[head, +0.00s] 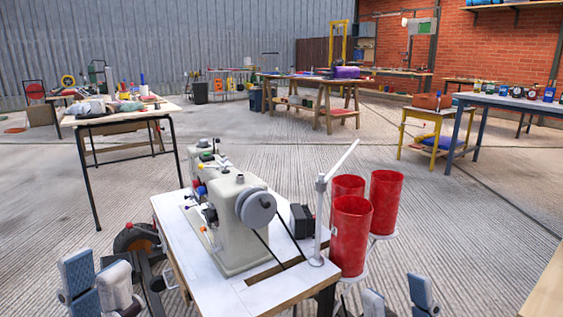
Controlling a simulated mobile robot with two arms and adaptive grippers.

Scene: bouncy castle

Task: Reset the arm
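My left gripper (96,277) is at the bottom left, left of the white sewing table. Its two grey-blue finger pads stand apart with nothing seen between them. My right gripper (397,298) is at the bottom, right of the sewing table and below the red cylinders. Its two fingers are apart with an empty gap. The lower parts of both grippers are cut off by the frame edge. Neither gripper appears to touch anything.
A white-topped table (255,291) with a beige sewing machine (231,232) stands close in front, between my grippers. Red cylinders (352,237) stand at its right. A wooden edge (549,292) is at the lower right. Open concrete floor (330,150) lies beyond.

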